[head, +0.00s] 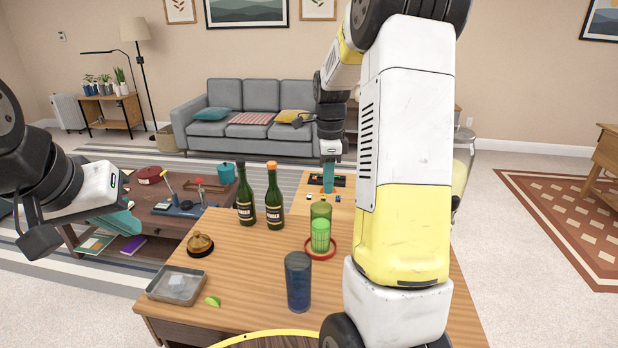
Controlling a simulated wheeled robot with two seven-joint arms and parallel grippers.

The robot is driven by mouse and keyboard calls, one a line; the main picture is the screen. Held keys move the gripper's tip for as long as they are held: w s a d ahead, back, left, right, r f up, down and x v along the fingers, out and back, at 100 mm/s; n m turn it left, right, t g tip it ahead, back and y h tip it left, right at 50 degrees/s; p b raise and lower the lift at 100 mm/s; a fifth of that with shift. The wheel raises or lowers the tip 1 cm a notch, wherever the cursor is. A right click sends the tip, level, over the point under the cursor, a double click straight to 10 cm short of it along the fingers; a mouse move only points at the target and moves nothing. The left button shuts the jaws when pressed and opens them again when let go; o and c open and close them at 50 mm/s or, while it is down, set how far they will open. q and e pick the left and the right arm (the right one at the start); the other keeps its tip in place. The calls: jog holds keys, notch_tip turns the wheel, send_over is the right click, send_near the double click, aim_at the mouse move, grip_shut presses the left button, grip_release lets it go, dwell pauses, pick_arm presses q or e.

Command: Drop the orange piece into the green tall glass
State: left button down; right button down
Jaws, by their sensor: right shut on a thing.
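The green tall glass (320,236) stands upright on the wooden table, within a red ring-shaped coaster (334,253). My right gripper (328,190) points down, above and beyond the glass in the picture. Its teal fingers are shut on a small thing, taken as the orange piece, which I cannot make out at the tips. My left gripper (132,224) is at the left, away from the glass. Its fingers are seen from the side, so the gap between them cannot be judged.
Two dark green bottles (274,198) stand left of the glass. A blue glass (298,283) stands nearer. My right arm hides the table's right side.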

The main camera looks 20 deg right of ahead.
jog(key=shift+f, duration=2.2)
jog(key=c, duration=1.3)
grip_release()
notch_tip(320, 180, up, 8)
jog(key=shift+f, duration=0.1)
